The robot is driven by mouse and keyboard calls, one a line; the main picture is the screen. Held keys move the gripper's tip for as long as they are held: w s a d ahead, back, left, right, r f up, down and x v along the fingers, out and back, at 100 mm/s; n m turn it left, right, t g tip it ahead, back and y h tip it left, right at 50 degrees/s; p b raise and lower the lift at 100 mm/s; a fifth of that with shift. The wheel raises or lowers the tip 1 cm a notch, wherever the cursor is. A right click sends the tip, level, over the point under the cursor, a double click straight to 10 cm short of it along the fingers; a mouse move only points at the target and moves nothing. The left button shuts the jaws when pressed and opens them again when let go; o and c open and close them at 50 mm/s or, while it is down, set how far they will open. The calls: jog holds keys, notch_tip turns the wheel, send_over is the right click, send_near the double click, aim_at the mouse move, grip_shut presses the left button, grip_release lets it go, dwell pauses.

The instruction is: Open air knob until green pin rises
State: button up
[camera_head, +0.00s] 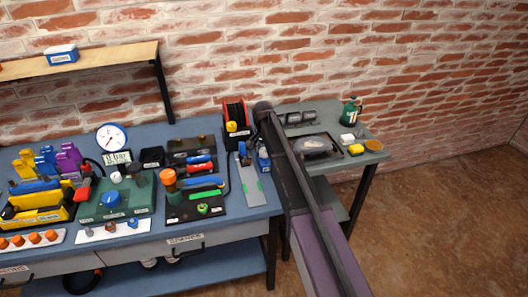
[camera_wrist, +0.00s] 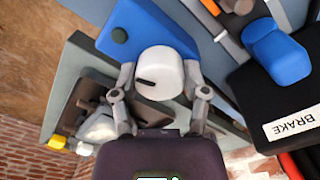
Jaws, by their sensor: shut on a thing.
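In the wrist view a white round knob (camera_wrist: 160,73) with a black line on its face sits against a blue block (camera_wrist: 140,30). The two fingers of my gripper (camera_wrist: 160,80) are shut on the knob's sides, one at each side. A small green spot (camera_wrist: 119,35) shows on the blue block; I cannot tell whether it is a pin or whether it is raised. In the head view a blue part (camera_head: 264,160) shows at the bench's right end, partly hidden by my arm. The gripper and knob cannot be made out there.
A black block marked BRAKE (camera_wrist: 290,110) with a blue cylinder (camera_wrist: 278,52) is close by at right in the wrist view. The crowded blue bench (camera_head: 215,275) holds a round gauge (camera_head: 111,137) and a cable reel (camera_head: 235,115).

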jog(key=n, duration=0.7)
jog(key=shift+s, duration=0.1)
jog(key=n, duration=0.7)
dwell(0.4)
jog(key=o, duration=1.1)
jog(key=shift+o, duration=0.2)
jog(key=shift+m, duration=0.3)
